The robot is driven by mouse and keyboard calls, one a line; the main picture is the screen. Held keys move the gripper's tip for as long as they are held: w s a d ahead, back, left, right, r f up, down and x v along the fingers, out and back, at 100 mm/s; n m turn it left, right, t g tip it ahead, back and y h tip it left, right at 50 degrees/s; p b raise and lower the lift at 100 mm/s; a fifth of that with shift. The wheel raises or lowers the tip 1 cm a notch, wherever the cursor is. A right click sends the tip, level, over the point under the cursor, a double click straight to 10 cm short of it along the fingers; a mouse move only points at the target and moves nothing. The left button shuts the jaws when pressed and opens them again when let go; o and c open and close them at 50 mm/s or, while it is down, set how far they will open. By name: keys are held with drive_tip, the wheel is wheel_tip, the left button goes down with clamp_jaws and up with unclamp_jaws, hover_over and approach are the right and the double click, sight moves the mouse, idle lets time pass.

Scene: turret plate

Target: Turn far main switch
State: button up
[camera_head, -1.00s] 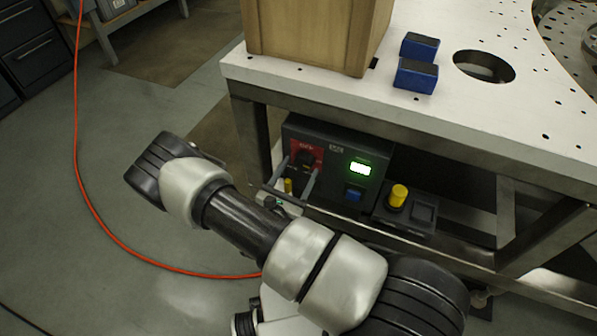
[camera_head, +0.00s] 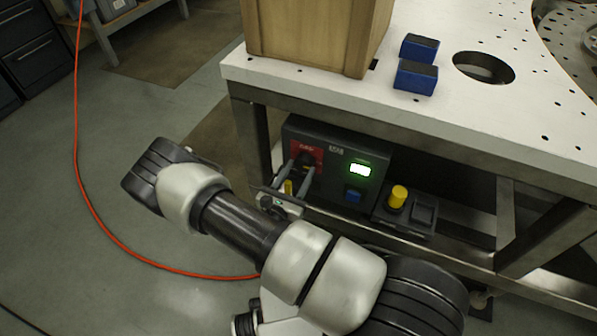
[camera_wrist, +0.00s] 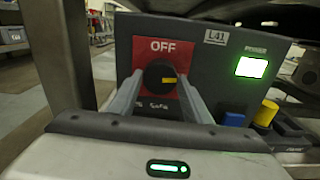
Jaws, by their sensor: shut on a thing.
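The main switch is a black rotary knob (camera_wrist: 157,76) on a red plate marked OFF at the top, on a dark control box (camera_head: 335,180) under the table. A yellow mark on the knob points right in the wrist view. My gripper (camera_wrist: 158,84) has its two grey fingers on either side of the knob, shut on it. In the head view my gripper (camera_head: 300,168) reaches in at the box's left side. The fingers partly cover the red plate and its lower lettering.
The box has a lit display (camera_wrist: 251,67), a blue button (camera_wrist: 234,119) and an L41 label. A yellow knob (camera_head: 398,196) stands to its right. A steel table leg (camera_wrist: 62,50) is close on the left. The white tabletop (camera_head: 450,110) overhangs the box.

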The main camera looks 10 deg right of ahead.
drive_tip(key=n, duration=0.4)
drive_tip(key=n+p, duration=0.1)
drive_tip(key=n, duration=0.7)
drive_tip(key=shift+f+n, duration=0.1)
drive_tip(key=shift+n, duration=2.1)
drive_tip(key=o, duration=1.1)
drive_tip(key=shift+c, duration=0.2)
